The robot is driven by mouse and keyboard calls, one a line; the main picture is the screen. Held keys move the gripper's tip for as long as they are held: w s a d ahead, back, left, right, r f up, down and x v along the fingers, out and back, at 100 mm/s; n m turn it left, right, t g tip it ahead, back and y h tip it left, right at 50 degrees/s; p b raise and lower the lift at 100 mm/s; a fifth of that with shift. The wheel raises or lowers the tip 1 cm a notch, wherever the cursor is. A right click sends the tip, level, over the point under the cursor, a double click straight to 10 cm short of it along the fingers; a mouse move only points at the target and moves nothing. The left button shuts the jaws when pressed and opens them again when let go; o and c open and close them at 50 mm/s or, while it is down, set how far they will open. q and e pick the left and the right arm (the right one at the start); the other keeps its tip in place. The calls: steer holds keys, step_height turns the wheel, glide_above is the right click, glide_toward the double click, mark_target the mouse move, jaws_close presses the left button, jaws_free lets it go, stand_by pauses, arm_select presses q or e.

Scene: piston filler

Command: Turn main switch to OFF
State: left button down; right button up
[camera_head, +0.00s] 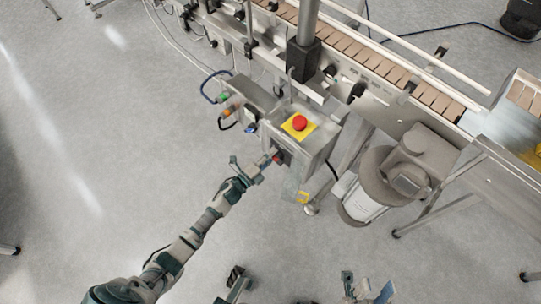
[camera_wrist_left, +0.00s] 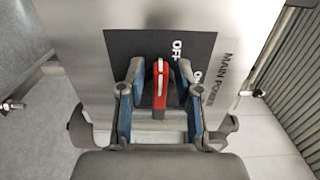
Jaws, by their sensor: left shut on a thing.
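The main switch has a red handle (camera_wrist_left: 160,80) on a black plate (camera_wrist_left: 120,48) marked OFF and ON, with MAIN POWER lettered beside it. In the wrist view the handle points up the picture, near the OFF word. My left gripper (camera_head: 268,163) is at the front of the control box (camera_head: 308,150). In the left wrist view its fingers (camera_wrist_left: 159,112) lie on both sides of the red handle, shut on it. The fingertips hide part of the plate and the ON word. My right gripper (camera_head: 367,288) is partly in view at the bottom edge, its fingers apart and empty.
A red emergency button (camera_head: 299,123) on a yellow plate (camera_head: 288,128) tops the control box. A conveyor (camera_head: 345,50) runs behind it. A grey motor (camera_head: 385,182) stands to the right. Cables and fittings sit left of the box.

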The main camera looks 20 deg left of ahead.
arm_select(q)
steer(key=shift+s+f, duration=0.2)
steer(key=shift+f, duration=0.3)
steer(key=c, duration=0.9)
jaws_free()
steer(key=shift+o, duration=0.5)
steer(key=shift+w+r, duration=0.1)
steer(key=shift+r, duration=0.1)
steer(key=v, duration=1.2)
